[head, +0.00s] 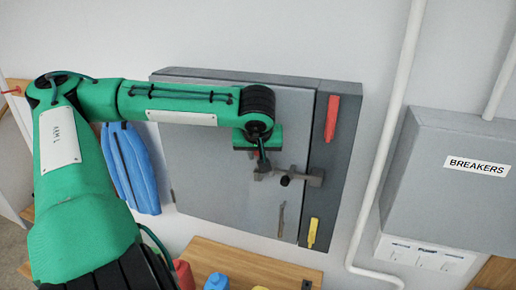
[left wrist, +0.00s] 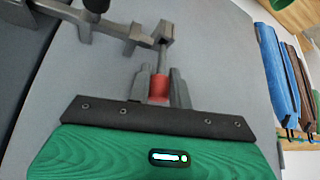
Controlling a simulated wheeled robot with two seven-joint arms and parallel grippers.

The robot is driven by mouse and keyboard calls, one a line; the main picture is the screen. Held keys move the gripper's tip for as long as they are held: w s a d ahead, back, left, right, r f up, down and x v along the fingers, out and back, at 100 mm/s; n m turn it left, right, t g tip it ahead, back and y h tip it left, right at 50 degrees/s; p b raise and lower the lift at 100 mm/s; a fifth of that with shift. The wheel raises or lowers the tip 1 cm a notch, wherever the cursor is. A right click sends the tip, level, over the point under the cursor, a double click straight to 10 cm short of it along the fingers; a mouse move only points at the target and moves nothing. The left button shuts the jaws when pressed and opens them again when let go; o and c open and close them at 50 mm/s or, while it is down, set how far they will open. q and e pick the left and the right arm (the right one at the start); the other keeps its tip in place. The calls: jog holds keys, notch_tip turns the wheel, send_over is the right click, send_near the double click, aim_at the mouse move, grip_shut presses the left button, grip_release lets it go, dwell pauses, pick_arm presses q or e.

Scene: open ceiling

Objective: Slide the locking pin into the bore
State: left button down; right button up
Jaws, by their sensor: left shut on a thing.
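My left gripper (head: 262,160) is in front of the grey cabinet door (head: 215,180). In the left wrist view its fingers (left wrist: 161,90) are shut on the red grip of the locking pin (left wrist: 159,87). The pin's grey shaft (left wrist: 161,56) points away from the fingers, toward the end block (left wrist: 168,32) of a grey latch bar (left wrist: 125,27). The shaft's tip meets or overlaps the block in the picture. I cannot tell whether it is inside the bore, whose opening is hidden. The latch bar also shows in the head view (head: 308,179), with a black knob (head: 285,180). My right gripper is not in view.
A red piece (head: 332,118) and a yellow piece (head: 312,232) are on the cabinet's dark right strip. A breaker box (head: 450,185) and a white pipe (head: 385,140) are to the right. Blue items (head: 133,168) hang left. A wooden surface (head: 245,267) lies below.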

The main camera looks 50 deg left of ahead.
pick_arm(q)
jog(key=shift+f+b, duration=0.55)
jog(key=shift+f, duration=0.4)
jog(key=c, duration=1.2)
grip_release()
jog(key=shift+r, duration=0.1)
jog(key=shift+s+d+r, duration=0.1)
jog(key=shift+r, duration=0.15)
jog(key=b+v, duration=0.4)
jog(key=v, duration=0.9)
jog(key=shift+s+r, duration=0.1)
